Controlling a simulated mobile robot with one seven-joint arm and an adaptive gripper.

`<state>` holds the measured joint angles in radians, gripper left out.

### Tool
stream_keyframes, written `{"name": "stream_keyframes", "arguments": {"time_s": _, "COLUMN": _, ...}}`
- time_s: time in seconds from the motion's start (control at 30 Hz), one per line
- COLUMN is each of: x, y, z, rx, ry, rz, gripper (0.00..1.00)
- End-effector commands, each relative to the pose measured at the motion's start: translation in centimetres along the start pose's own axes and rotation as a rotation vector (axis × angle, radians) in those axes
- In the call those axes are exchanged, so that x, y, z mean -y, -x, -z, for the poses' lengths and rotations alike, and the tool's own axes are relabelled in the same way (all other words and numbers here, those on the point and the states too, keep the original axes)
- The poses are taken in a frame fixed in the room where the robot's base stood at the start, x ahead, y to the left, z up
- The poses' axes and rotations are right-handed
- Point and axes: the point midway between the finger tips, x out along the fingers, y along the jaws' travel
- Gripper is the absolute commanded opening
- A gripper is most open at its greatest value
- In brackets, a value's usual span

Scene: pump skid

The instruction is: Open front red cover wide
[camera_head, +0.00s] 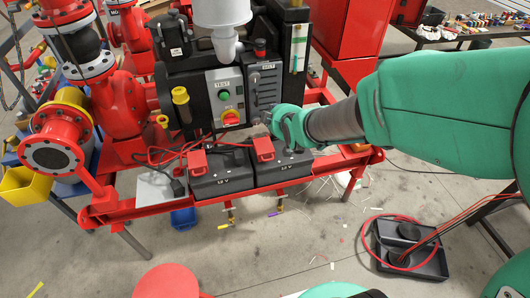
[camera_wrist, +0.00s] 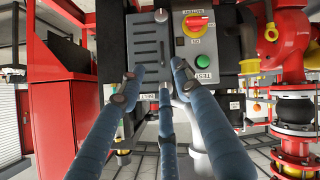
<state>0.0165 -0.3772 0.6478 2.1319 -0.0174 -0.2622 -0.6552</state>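Two small red covers sit on top of the black 12 V batteries, one on the left battery (camera_head: 222,179) and one on the right battery (camera_head: 284,168). The left red cover (camera_head: 197,161) and the right red cover (camera_head: 263,149) both look like boxy caps; I cannot tell how far either is open. Neither shows clearly in the wrist view. My gripper (camera_head: 274,118) is above the right battery, close to the front of the control box. In the wrist view my gripper (camera_wrist: 160,76) has its fingers spread with nothing between them, facing the box's slotted panel (camera_wrist: 148,45).
The control panel has a green test button (camera_head: 224,95) and a red rotary switch (camera_head: 231,117). Red and black cables (camera_head: 170,153) run beside the left cover. The red skid frame (camera_head: 150,211) runs below the batteries. A black tray (camera_head: 432,265) lies on the floor at right.

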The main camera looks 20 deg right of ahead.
Motion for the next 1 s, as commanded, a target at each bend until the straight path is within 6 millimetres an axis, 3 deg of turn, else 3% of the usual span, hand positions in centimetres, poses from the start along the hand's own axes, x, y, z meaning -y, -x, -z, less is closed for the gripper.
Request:
{"name": "stream_keyframes", "arguments": {"time_s": 0.03, "x": 0.7, "y": -2.0, "z": -1.0, "rx": -0.015, "ry": 0.035, "rz": -0.012, "gripper": 0.33}}
{"name": "stream_keyframes", "arguments": {"time_s": 0.2, "x": 2.3, "y": -7.4, "z": -3.1, "rx": -0.094, "ry": 0.173, "rz": -0.085, "gripper": 0.33}}
{"name": "stream_keyframes", "arguments": {"time_s": 0.5, "x": 6.6, "y": -13.6, "z": -8.8, "rx": -0.211, "ry": 0.410, "rz": -0.239, "gripper": 0.33}}
{"name": "stream_keyframes", "arguments": {"time_s": 0.77, "x": 11.3, "y": -15.0, "z": -14.8, "rx": -0.280, "ry": 0.594, "rz": -0.389, "gripper": 0.33}}
{"name": "stream_keyframes", "arguments": {"time_s": 1.0, "x": 16.0, "y": -13.2, "z": -20.6, "rx": -0.318, "ry": 0.745, "rz": -0.532, "gripper": 0.33}}
